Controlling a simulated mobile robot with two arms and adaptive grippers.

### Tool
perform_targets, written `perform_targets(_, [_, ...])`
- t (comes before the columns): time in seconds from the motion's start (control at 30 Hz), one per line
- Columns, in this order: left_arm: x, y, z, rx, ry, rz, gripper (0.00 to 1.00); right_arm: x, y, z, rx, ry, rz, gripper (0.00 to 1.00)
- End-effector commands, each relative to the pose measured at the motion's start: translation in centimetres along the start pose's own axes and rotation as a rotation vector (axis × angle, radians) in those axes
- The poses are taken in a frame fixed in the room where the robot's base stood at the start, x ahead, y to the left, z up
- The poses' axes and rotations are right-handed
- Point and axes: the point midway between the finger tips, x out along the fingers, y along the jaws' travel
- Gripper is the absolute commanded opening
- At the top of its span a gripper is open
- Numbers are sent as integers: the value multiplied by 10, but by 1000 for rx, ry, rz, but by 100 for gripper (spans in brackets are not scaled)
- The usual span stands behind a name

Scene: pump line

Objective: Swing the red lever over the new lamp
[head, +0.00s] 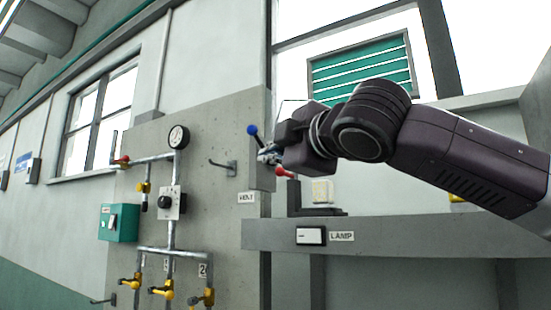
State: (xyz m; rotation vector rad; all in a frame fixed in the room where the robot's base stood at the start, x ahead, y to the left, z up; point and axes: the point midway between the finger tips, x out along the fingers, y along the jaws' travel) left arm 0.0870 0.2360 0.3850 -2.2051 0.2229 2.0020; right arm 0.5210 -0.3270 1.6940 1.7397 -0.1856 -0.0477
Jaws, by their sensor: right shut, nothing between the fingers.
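My right gripper (267,154) is shut and empty, with its arm coming in from the right. Its fingertips are at the edge of the concrete panel, close to a lever with a red grip (285,173), which sticks out just below the gripper. Whether they touch cannot be told, and the lever's pivot is hidden behind the gripper. A pale, block-shaped piece (322,191), possibly the lamp, stands on a dark base (316,211) on the ledge below and right of the red grip. My left gripper is not in view.
A blue-knobbed lever (252,130) is just above the gripper. A LAMP label (342,236) and white switch (310,236) are on the grey ledge (400,232). Pipes with a gauge (178,137), yellow valves (162,290) and a green box (118,222) fill the left.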

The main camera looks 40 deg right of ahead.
Motion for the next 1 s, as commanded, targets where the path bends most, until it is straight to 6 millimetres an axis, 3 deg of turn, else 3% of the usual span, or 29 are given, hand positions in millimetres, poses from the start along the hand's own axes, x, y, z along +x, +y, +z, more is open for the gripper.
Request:
perform_targets(0.3, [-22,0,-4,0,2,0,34,72,0,1,1,-4,-6,0])
perform_targets(0.6, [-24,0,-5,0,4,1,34,56,0,36,3,-2,-1,0])
perform_targets(1.0, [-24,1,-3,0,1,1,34,55,-1,40,1,-3,-2,0])
